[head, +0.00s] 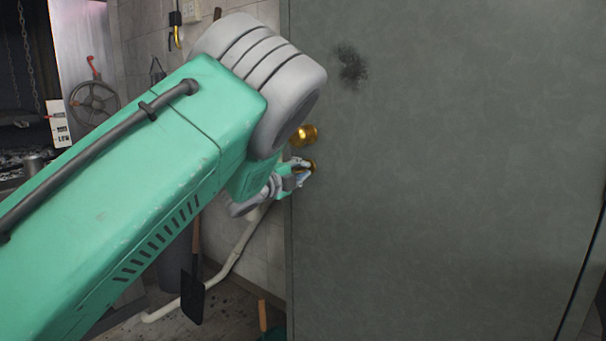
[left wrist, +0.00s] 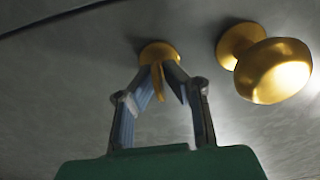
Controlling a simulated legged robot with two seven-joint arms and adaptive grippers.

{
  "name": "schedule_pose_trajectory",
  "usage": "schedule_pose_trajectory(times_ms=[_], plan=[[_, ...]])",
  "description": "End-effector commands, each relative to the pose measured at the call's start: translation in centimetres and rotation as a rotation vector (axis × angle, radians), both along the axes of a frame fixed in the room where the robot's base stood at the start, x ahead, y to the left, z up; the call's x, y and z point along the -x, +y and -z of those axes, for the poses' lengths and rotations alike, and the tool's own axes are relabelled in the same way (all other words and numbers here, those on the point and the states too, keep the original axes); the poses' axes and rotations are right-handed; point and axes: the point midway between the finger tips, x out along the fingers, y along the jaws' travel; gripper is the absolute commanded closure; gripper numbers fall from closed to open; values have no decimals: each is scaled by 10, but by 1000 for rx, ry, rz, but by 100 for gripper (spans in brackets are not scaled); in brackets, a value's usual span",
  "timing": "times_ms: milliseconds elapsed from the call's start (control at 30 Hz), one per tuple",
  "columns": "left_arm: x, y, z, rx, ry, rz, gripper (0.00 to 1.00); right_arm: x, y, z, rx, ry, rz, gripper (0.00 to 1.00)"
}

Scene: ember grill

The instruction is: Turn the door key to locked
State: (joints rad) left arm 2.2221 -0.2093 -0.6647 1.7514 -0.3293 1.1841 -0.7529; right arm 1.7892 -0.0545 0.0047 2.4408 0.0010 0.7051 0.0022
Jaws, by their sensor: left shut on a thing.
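The grey-green door (head: 440,170) fills the right half of the head view. A round brass knob (head: 304,135) sits near its left edge, and it also shows large in the left wrist view (left wrist: 272,70). Beside the knob is a brass lock plate (left wrist: 158,51) with the brass door key (left wrist: 158,84) standing out of it. My left gripper (head: 301,172) is at the lock, just below the knob in the head view. In the left wrist view its fingertips (left wrist: 160,90) are closed about the key. The far side of the key is partly hidden by the fingers. My right gripper is not in view.
My left arm covers much of the left of the head view. Behind it are a tiled wall, a valve wheel (head: 94,104), a pale floor pipe (head: 236,250) and a dark shovel (head: 192,292). The door face right of the lock is clear.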

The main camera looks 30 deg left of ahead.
Motion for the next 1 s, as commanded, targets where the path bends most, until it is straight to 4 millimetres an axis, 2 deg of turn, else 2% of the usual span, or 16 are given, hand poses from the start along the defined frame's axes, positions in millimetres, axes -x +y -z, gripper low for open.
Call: schedule_pose_trajectory(times_ms=[33, 600, 633, 667, 1000], plan=[[1, -1, 6, -11, 10, 1, 100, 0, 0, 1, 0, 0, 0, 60], [0, -1, 7, -36, 10, 2, 100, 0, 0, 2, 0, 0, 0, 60], [0, -1, 7, -36, 10, 2, 83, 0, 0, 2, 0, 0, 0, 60], [0, -1, 7, -36, 10, 2, 75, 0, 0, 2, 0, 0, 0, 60], [3, 0, 2, -36, 2, 1, 75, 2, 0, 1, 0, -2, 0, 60]])
